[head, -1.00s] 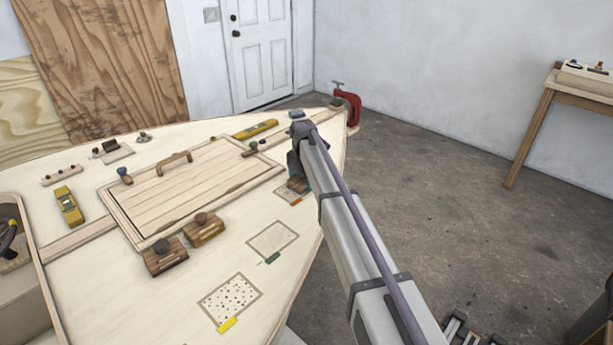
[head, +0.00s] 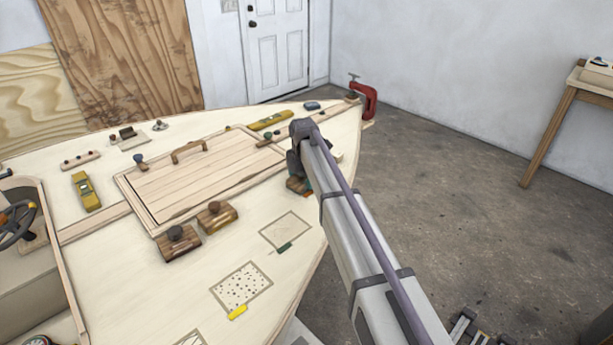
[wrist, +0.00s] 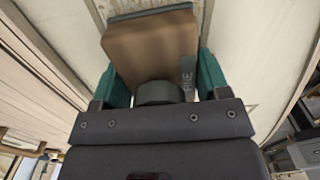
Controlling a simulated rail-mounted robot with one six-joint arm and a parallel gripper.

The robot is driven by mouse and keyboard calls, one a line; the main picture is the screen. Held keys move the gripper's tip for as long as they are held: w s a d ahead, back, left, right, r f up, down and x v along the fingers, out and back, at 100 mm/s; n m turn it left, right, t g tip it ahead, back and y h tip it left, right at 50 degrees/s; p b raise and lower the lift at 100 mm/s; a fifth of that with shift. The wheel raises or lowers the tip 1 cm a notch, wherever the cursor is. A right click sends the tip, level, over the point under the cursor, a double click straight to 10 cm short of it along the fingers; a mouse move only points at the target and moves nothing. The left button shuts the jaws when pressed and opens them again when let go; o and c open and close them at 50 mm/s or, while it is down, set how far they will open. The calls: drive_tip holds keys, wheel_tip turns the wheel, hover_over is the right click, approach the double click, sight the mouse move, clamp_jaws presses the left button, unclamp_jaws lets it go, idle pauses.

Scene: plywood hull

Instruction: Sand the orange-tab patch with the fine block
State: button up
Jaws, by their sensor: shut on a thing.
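My gripper (head: 301,181) is low over the deck near its right edge. In the wrist view its two teal fingers (wrist: 162,80) are shut on a brown block (wrist: 150,45) with a dark round knob and a partly hidden label, of which "NE" seems readable. The block's edge also shows in the head view (head: 296,187), at or just above the deck; contact is unclear. A speckled strip of a patch (wrist: 150,6) shows beyond the block in the wrist view.
Two knobbed wooden blocks (head: 178,243) (head: 215,217) stand by the hatch (head: 185,180). A green-tab patch (head: 285,231) and a dotted yellow-tab patch (head: 241,287) lie nearer. A red clamp (head: 370,100) grips the far deck edge. Open floor lies right.

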sight(295, 180)
drive_tip(key=s+a, duration=0.2)
drive_tip(key=shift+s+a, duration=0.2)
drive_tip(key=shift+a, duration=0.1)
drive_tip(key=shift+w+d+r, duration=0.1)
drive_tip(key=shift+w+d, duration=4)
drive_tip(key=shift+w, duration=0.1)
drive_tip(key=shift+f, duration=0.2)
drive_tip(key=shift+s+a+r, duration=0.15)
drive_tip(key=shift+s+a, duration=1.25)
drive_tip(key=shift+s, duration=0.05)
drive_tip(key=shift+s+a, duration=1.2)
drive_tip(key=shift+s, duration=0.1)
drive_tip(key=shift+s+a, duration=1.4)
drive_tip(key=shift+a, duration=0.1)
